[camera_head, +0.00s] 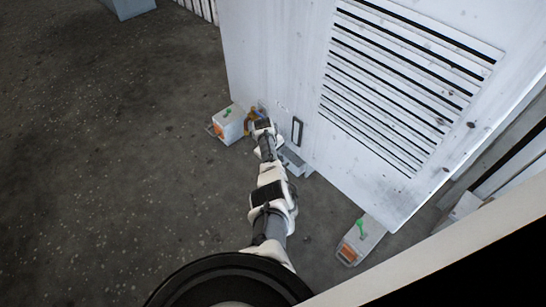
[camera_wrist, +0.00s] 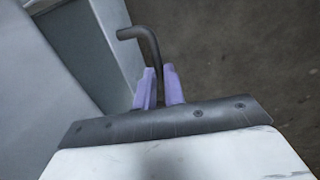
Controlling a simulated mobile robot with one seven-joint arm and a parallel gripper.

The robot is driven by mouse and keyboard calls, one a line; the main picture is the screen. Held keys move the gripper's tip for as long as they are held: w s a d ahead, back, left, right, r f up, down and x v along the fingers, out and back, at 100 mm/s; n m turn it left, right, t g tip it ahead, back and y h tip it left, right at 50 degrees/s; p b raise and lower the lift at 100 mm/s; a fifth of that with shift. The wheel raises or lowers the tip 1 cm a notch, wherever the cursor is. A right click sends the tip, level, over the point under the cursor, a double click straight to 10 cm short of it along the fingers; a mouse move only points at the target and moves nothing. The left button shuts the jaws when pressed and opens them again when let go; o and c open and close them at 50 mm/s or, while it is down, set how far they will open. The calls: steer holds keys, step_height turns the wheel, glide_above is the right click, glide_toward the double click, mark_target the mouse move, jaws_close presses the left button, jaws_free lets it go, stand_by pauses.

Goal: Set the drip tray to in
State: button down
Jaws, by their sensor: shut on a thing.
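My gripper (camera_wrist: 159,75) shows two purple fingers in the wrist view, close together around a dark bent rod (camera_wrist: 138,33). The rod bends to the left at its top, and its lower part runs down by the fingers. In the head view my arm reaches to the bottom left corner of the pale louvred housing (camera_head: 280,75), where the fingers are too small to make out. A low grey tray-like piece (camera_head: 294,163) sticks out at the housing's foot, right of my arm. I cannot tell for sure whether it is the drip tray or whether the rod belongs to it.
A pale block with green and orange parts (camera_head: 227,123) stands left of my gripper in the head view. A similar block (camera_head: 361,240) stands at the housing's near right corner. A dark upright handle (camera_head: 297,130) is on the housing face. Dark floor (camera_head: 110,170) is open to the left.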

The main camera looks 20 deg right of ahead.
steer(key=shift+w+d+r, duration=0.1)
steer(key=shift+w+d, duration=0.05)
steer(key=shift+d, duration=0.1)
steer(key=c, duration=1.5)
jaws_free()
steer(key=shift+d, duration=0.1)
steer(key=shift+r, duration=0.1)
steer(key=a+r+p, duration=0.1)
steer(key=r+p, duration=0.1)
steer(key=r, duration=0.2)
steer(key=r+p, duration=0.3)
steer(key=r, duration=0.1)
steer(key=s+a+r+p, duration=0.1)
steer(key=r+p, duration=0.2)
steer(key=r, duration=0.2)
steer(key=shift+a+r, duration=0.1)
steer(key=shift+a, duration=0.25)
steer(key=shift+s, duration=0.15)
